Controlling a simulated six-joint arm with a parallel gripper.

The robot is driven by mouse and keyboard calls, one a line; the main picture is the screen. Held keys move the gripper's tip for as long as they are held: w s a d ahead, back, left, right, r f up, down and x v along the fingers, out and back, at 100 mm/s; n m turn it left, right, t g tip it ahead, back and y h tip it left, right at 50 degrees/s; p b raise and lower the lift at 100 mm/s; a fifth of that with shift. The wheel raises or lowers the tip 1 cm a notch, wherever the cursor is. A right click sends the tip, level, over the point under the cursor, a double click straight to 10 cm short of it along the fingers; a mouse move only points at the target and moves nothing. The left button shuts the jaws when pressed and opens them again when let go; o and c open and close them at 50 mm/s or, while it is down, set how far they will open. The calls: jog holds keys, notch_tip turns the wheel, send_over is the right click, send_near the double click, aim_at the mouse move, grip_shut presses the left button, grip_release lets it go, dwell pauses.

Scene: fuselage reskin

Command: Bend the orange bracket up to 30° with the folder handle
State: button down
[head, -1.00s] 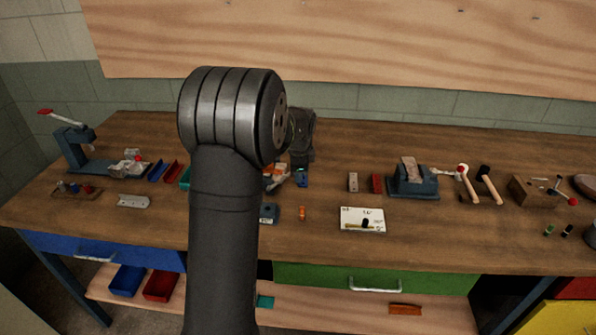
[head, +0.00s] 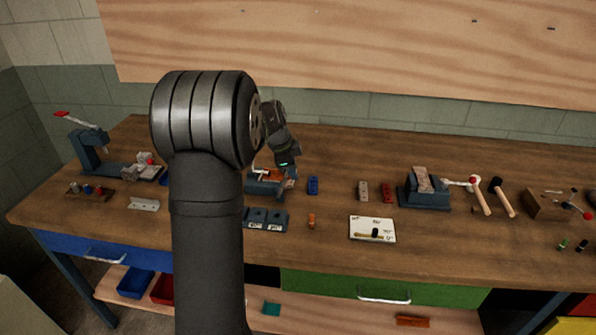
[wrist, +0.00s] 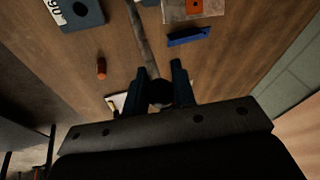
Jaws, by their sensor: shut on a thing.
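The folder (head: 262,187) stands on the bench just right of my arm in the head view, partly hidden by it. The orange bracket (head: 272,175) shows on it as a small orange patch; in the wrist view it is a flat orange piece with a hole (wrist: 195,6), cut by the top edge. Its bend angle cannot be read. The folder handle (wrist: 139,32) is a grey bar running from the top edge to between my fingers. My gripper (wrist: 163,82) is shut on its dark end. In the head view my gripper (head: 289,168) is beside the folder.
A dark angle-marked block (head: 265,219) and an orange cylinder (head: 311,220) are in front.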

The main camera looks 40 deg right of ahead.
jog(key=shift+w+a+r, duration=0.2)
jog(key=shift+w+r, duration=0.05)
jog(key=shift+w, duration=0.05)
jog(key=c, duration=1.2)
grip_release()
jog(key=v, duration=1.7)
jog(key=shift+r, duration=0.25)
jog(key=x, duration=1.7)
jog(key=shift+f, duration=0.35)
